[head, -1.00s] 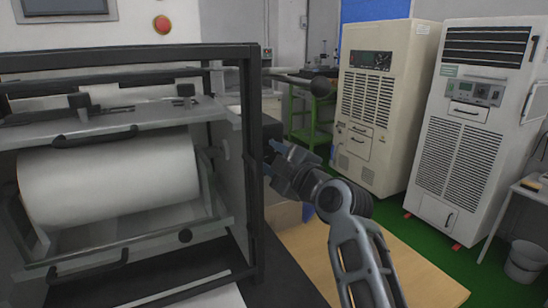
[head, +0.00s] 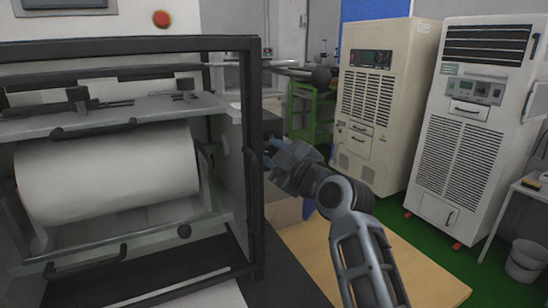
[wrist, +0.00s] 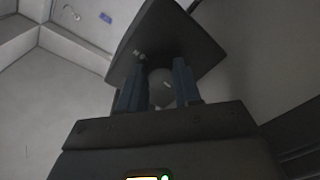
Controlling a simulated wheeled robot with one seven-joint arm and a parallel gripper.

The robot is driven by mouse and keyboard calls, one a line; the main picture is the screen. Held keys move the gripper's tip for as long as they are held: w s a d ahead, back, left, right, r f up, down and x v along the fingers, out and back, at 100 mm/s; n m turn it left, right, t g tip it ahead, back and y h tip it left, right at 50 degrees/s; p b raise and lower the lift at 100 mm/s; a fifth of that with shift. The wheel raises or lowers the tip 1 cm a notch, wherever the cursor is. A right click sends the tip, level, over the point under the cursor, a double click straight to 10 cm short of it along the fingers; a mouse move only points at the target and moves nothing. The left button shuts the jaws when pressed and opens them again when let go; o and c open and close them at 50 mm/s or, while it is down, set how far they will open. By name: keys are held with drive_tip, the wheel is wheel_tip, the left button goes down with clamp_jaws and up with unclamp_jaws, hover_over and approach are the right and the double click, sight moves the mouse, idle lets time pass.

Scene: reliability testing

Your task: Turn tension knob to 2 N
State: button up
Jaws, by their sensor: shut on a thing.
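The roll machine (head: 256,200), with a black frame and a large white roll (head: 105,170), fills the left of the head view. My gripper (head: 271,152) reaches to the right side of this frame, at about the height of the roll. In the wrist view my gripper (wrist: 158,88) has its two blue fingers on either side of a small round grey knob (wrist: 160,86), shut on it. A dark angular block (wrist: 165,40) lies just beyond the fingertips. The knob is hidden in the head view, and I cannot read any tension marks.
Two tall cabinets (head: 375,105) (head: 462,140) stand at the right. A wooden surface (head: 360,255) lies below my arm. A bucket (head: 524,262) is at far right.

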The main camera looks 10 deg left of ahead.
drive_tip(key=m+b, duration=0.2)
drive_tip(key=m, duration=0.3)
drive_tip(key=shift+f, duration=0.2)
drive_tip(key=m, duration=0.5)
drive_tip(key=shift+s+a+t, duration=0.1)
drive_tip(key=shift+a+t, duration=0.05)
drive_tip(key=shift+t, duration=0.25)
drive_tip(key=shift+m, duration=0.4)
drive_tip(key=o, duration=0.8)
drive_tip(key=shift+c, duration=0.2)
drive_tip(key=v, duration=0.7)
drive_tip(key=shift+s+d+b, duration=0.25)
drive_tip(key=shift+s+b, duration=0.1)
drive_tip(key=shift+b, duration=0.05)
